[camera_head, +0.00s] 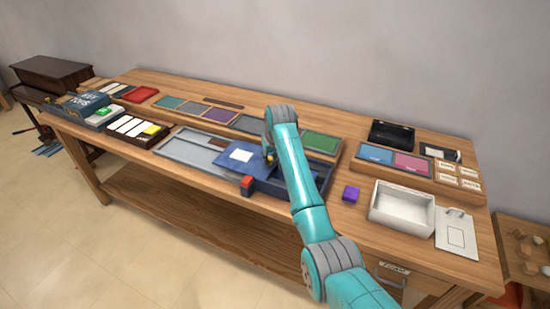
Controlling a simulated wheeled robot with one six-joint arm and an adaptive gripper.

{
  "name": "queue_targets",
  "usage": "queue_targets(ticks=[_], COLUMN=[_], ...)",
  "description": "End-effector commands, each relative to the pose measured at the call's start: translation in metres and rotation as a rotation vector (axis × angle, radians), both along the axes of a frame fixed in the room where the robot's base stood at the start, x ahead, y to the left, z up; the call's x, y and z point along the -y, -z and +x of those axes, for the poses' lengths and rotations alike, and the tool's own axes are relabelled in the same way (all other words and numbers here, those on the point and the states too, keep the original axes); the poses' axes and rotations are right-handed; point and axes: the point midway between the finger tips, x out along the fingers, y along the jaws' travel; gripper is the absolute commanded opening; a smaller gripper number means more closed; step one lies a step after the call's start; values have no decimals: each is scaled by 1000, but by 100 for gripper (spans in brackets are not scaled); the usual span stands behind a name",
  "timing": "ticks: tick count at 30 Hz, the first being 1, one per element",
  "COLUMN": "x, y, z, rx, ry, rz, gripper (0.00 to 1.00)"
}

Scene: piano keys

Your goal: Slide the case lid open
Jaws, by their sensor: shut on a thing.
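The blue case (318,170) sits near the middle of the wooden table. Its flat lid (222,160) carries a white label (241,155) and lies at the left part of the case. A grey tray-like frame (180,152) extends to the left of it. My gripper (269,157) is at the right side of the lid, low over the case, and is shut on what seems to be the lid's handle. My teal arm hides part of the case, and the fingertips are too small to see clearly.
A red-topped dark block (247,186) stands at the case's front edge. A purple cube (351,193) and a white open box (401,207) are to the right. Colored panels (190,107) line the back. A piano-key block (138,130) is to the left.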

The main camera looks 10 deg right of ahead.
Motion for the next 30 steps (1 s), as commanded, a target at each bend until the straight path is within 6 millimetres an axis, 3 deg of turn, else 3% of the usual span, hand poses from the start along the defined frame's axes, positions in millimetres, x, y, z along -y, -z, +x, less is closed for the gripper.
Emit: queue_targets(ticks=[12, 13, 15, 25, 30], x=[2, 2, 2, 2, 2], y=[1, 1, 1, -1, -16], z=[0, 0, 0, 0, -6], rx=[0, 0, 0, 1, 3], ry=[3, 3, 3, 1, 2], rz=[-1, -1, -1, 0, -1], gripper=[0, 34, 51, 51, 51])
